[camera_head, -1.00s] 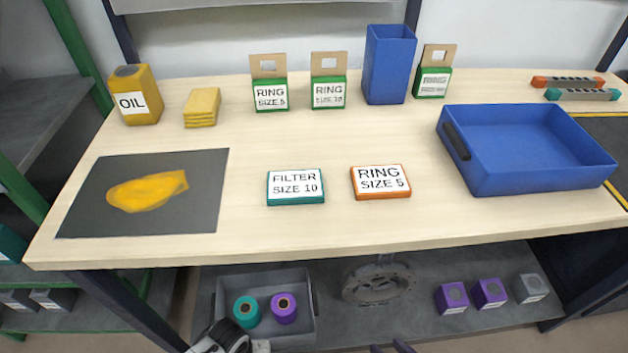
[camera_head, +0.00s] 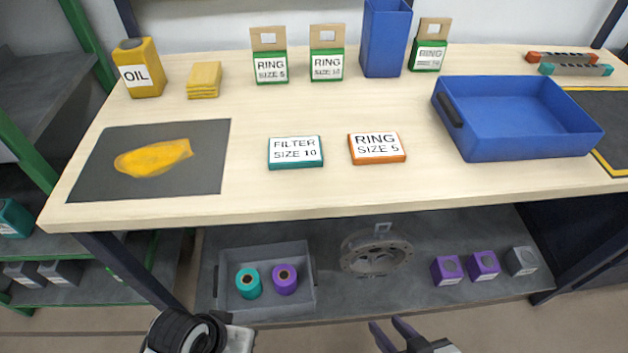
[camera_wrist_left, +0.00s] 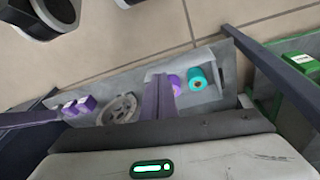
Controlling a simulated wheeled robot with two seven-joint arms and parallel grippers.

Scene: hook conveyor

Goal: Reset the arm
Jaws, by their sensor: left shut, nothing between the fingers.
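My right gripper (camera_head: 388,328) shows at the bottom edge of the head view. Its two purple fingers are apart with nothing between them, in front of the bench's lower shelf. My left arm's dark wrist shows at the bottom left of the head view, but its fingers are not visible there. In the left wrist view my left gripper (camera_wrist_left: 158,98) has its purple fingers together, holding nothing. They overlap the view of the grey bin (camera_wrist_left: 207,85) on the lower shelf. The teal roll (camera_wrist_left: 196,78) shows beside them, and the purple roll is partly covered.
The wooden bench top (camera_head: 330,195) holds a blue tray (camera_head: 520,140), a filter label block (camera_head: 295,152), a ring label block (camera_head: 377,147), a black mat (camera_head: 95,170) with a yellow cloth, and an oil can (camera_head: 139,68). A round metal part (camera_head: 377,252) sits on the lower shelf.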

